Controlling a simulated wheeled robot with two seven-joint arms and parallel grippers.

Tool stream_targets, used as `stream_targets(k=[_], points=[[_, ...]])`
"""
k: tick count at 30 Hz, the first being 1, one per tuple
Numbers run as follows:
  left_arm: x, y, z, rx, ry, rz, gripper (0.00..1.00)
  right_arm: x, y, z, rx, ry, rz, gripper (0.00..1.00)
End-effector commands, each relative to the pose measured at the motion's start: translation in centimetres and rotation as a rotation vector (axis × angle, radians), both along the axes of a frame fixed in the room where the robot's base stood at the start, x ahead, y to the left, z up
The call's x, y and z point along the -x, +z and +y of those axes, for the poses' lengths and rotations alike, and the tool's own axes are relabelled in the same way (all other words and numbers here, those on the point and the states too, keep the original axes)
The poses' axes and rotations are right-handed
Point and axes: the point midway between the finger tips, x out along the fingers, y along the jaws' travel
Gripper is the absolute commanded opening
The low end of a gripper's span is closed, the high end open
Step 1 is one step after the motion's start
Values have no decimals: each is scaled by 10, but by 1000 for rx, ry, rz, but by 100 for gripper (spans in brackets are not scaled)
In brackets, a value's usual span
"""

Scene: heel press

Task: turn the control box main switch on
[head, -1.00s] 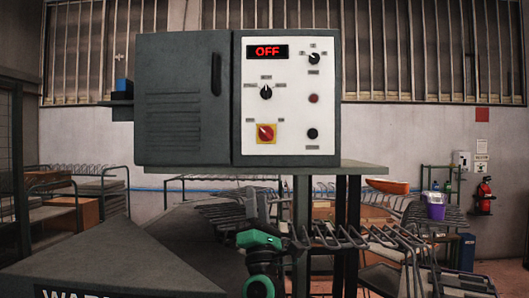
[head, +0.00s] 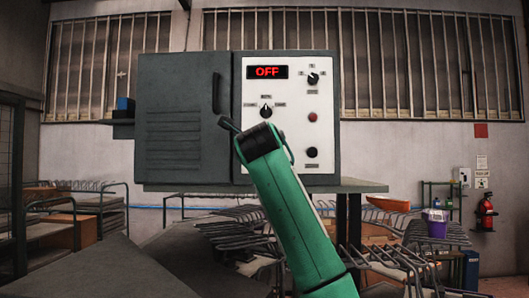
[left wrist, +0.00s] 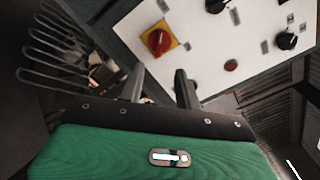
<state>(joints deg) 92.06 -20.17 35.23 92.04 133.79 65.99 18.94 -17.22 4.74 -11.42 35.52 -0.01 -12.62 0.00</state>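The control box (head: 182,110) is a dark grey cabinet with a white front panel (head: 328,105). Its display (head: 267,72) reads OFF in red. The main switch, a red knob on a yellow plate, is hidden behind my left arm in the head view. It shows in the left wrist view (left wrist: 158,42), beyond the fingertips and apart from them. My left gripper (left wrist: 159,83) is open and empty, with its two dark fingers spread. In the head view the left gripper (head: 229,125) is partly hidden by its own wrist. My right gripper is not in view.
The panel also carries a black selector (head: 266,111), an upper black knob (head: 313,78), a red button (head: 312,117) and a black button (head: 312,152). The box stands on a grey shelf (head: 362,186). Metal racks (head: 385,262) stand below and behind.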

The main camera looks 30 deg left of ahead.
Motion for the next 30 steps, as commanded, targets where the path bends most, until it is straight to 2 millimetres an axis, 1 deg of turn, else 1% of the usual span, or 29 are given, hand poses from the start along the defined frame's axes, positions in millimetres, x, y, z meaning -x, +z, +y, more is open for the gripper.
stream_targets(k=[5,15,21,25,30], points=[[-17,4,10,4,-5,3,34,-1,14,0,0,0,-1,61],[-73,6,45,3,-3,3,34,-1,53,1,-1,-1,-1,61],[-100,4,61,3,-3,3,34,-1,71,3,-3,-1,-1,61],[-110,3,67,2,-3,2,34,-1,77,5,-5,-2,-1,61],[-116,1,71,2,-2,0,34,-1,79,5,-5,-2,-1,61]])
